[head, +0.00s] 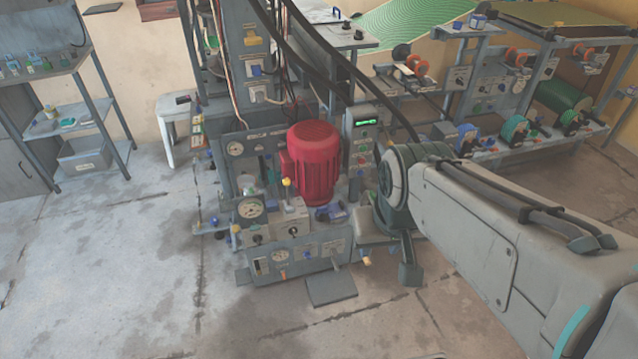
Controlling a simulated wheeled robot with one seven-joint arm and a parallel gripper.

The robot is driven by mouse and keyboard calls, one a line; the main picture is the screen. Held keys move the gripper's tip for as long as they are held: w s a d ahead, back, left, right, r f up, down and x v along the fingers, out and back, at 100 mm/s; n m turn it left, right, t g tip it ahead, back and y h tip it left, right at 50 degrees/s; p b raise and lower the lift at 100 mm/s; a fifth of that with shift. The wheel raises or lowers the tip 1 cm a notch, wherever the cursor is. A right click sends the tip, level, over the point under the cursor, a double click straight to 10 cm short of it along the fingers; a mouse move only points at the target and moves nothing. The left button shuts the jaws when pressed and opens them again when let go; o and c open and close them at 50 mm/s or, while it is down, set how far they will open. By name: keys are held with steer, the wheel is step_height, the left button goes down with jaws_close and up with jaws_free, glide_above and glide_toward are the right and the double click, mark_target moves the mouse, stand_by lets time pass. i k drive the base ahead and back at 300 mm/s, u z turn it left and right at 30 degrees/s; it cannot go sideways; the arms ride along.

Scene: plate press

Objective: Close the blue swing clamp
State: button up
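The grey plate press (290,262) stands left of my arm, with a red ribbed motor (314,165) on it. A small blue part (330,213) sits below the motor on the press front. My gripper (410,272) appears as a dark end pointing down, just right of the press and close to the floor in the picture. Its fingers are too small and dark to read. No held object shows.
A shelf rack (85,125) stands at the left against the wall. A rack with reels (515,130) stands at the back right. Black hoses hang above the press. A flat grey pedal plate (331,289) lies in front. The concrete floor in front and at left is clear.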

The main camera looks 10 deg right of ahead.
mark_target(320, 210)
steer(key=k, duration=0.55)
steer(key=u, duration=0.35)
steer(key=i, duration=1.7)
steer(key=z, duration=0.65)
